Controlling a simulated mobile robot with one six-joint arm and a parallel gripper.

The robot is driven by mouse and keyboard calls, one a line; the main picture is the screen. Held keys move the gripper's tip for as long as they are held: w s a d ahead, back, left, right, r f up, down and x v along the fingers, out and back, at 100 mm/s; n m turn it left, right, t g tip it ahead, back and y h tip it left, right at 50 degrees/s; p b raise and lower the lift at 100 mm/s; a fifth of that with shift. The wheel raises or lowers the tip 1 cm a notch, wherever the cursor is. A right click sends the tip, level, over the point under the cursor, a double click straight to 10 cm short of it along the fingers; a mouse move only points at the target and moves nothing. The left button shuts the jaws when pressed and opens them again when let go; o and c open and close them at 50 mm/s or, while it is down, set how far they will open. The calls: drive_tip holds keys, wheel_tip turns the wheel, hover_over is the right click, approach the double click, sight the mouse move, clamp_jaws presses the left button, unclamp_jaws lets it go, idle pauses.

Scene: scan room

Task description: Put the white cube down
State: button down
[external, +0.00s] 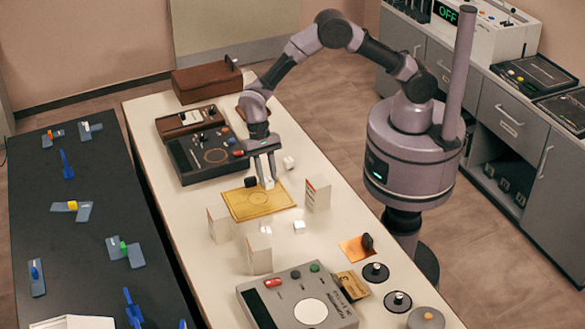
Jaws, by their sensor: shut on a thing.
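My gripper (265,176) points straight down over the far right part of a yellow board (238,207) on the white table. It is shut on a small white cube (268,184), which shows low between the fingertips. I cannot tell whether the cube touches the board or hangs just above it. Two other small white cubes stand on the table: one (289,162) right of and behind my gripper, one (299,227) in front of the board.
Upright white boxes (318,195) (219,223) (259,254) stand around the board's right and front. A dark console (203,155) lies behind it, and a grey device (297,300) sits at the table's (180,215) front. A black table (85,240) with tools is at left.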

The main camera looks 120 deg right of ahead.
drive_tip(key=shift+w+f+b, duration=0.2)
drive_tip(key=shift+f+b, duration=0.2)
drive_tip(key=shift+f, duration=0.5)
drive_tip(key=shift+w+f+b, duration=0.2)
drive_tip(key=shift+f+b, duration=0.2)
drive_tip(key=shift+f, duration=0.45)
drive_tip(key=shift+f, duration=0.1)
drive_tip(key=shift+f, duration=0.15)
drive_tip(key=c, duration=1.1)
unclamp_jaws()
drive_tip(key=shift+c, duration=0.2)
drive_tip(key=shift+r, duration=0.2)
